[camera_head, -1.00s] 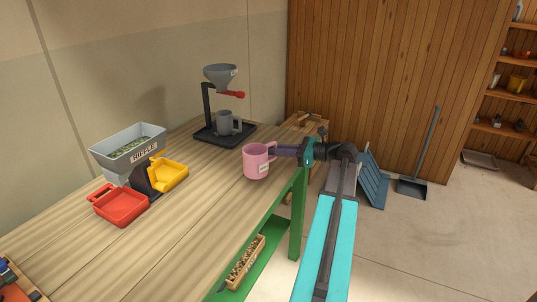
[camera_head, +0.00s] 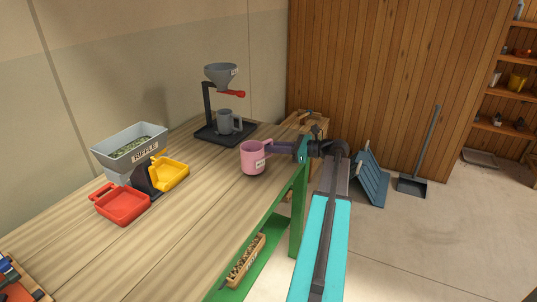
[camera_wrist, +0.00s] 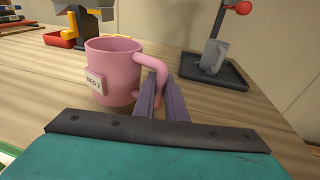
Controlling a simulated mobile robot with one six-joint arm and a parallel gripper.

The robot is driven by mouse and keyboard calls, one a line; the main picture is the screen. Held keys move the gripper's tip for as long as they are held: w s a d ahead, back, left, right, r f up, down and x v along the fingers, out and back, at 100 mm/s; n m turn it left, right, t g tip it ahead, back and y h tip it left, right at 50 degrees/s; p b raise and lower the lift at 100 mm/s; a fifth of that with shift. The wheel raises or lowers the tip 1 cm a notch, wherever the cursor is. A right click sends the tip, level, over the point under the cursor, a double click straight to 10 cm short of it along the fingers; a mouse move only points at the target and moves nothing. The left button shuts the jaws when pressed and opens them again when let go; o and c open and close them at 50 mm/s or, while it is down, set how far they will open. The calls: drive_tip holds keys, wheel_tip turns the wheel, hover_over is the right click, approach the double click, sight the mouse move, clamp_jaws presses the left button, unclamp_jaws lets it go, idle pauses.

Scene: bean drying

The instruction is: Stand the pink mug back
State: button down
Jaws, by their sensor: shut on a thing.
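The pink mug (camera_head: 252,158) is upright at the right part of the wooden bench, near its edge, with its handle toward my gripper. In the wrist view the mug (camera_wrist: 112,72) shows a white label on its side, and its handle is on the right. My gripper (camera_head: 272,149) reaches in from the right. Its purple fingers (camera_wrist: 162,98) are shut on the mug's handle. Whether the mug's base touches the bench or hangs just above it is hard to tell.
A grey mug (camera_head: 226,122) stands on a dark tray under a grey funnel (camera_head: 221,76) behind the pink mug. A riffle box (camera_head: 130,146) with red (camera_head: 122,204) and yellow (camera_head: 170,174) pans is at left. Bare bench (camera_head: 190,215) lies between.

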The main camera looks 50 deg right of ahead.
drive_tip(key=shift+f, duration=1.15)
drive_tip(key=shift+f, duration=0.15)
drive_tip(key=c, duration=1.8)
unclamp_jaws()
drive_tip(key=shift+r, duration=0.2)
drive_tip(key=b+v, duration=0.1)
drive_tip(key=v, duration=1.1)
drive_tip(key=shift+b, duration=0.4)
drive_tip(key=shift+f, duration=0.1)
